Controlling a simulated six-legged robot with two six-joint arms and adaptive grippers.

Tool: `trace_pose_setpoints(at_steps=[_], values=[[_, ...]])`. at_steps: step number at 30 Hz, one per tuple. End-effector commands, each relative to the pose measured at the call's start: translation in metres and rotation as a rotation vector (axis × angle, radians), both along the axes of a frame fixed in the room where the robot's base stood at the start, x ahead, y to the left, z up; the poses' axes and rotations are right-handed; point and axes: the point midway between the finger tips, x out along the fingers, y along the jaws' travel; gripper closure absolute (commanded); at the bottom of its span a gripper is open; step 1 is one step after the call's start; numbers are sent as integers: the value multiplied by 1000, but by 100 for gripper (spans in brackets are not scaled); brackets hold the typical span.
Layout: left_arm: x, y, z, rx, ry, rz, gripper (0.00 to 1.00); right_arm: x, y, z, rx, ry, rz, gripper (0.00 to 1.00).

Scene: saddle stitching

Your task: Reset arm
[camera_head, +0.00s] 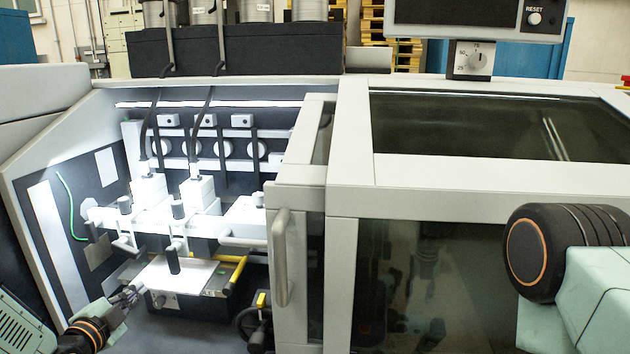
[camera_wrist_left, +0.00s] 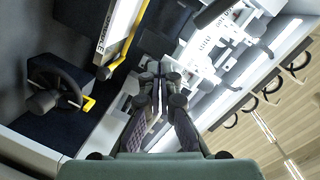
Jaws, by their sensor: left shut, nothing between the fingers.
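My left gripper (camera_head: 130,295) is at the lower left in the head view, in front of the stitching machine's open bay. Its fingers also show in the left wrist view (camera_wrist_left: 160,76), with the tips close together and nothing held. It is beside the small table with a white plate (camera_head: 180,273) and a black knob; whether it touches the table I cannot tell. The white stitching heads (camera_head: 199,192) stand above and behind it. My right arm shows at the right edge of the head view, but its gripper is out of the picture.
A grey-framed door with a handle (camera_head: 280,258) stands right of the bay. A dark handwheel (camera_wrist_left: 57,84) with a yellow grip and a yellow bar (camera_wrist_left: 131,42) are near the left gripper. A control panel (camera_head: 478,17) is at the top right. Wire spools (camera_head: 256,11) stand on top.

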Motion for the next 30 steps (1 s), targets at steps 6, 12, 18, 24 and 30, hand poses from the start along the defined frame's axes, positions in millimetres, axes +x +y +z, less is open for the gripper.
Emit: trace_pose_setpoints(at_steps=[6, 12, 18, 24, 30], values=[[-59, -54, -76, -522, 351, 171, 100, 0, 0, 4, 0, 0, 0, 60], [-159, -112, -139, -856, 705, 445, 100, 0, 0, 10, 0, 0, 0, 60], [-280, -151, -170, -964, 996, 760, 100, 0, 0, 17, 0, 0, 0, 60], [-385, -166, -169, -849, 1198, 937, 100, 0, 0, 24, 0, 0, 0, 60], [-417, -172, -168, -752, 1272, 918, 100, 0, 0, 29, 0, 0, 0, 60]])
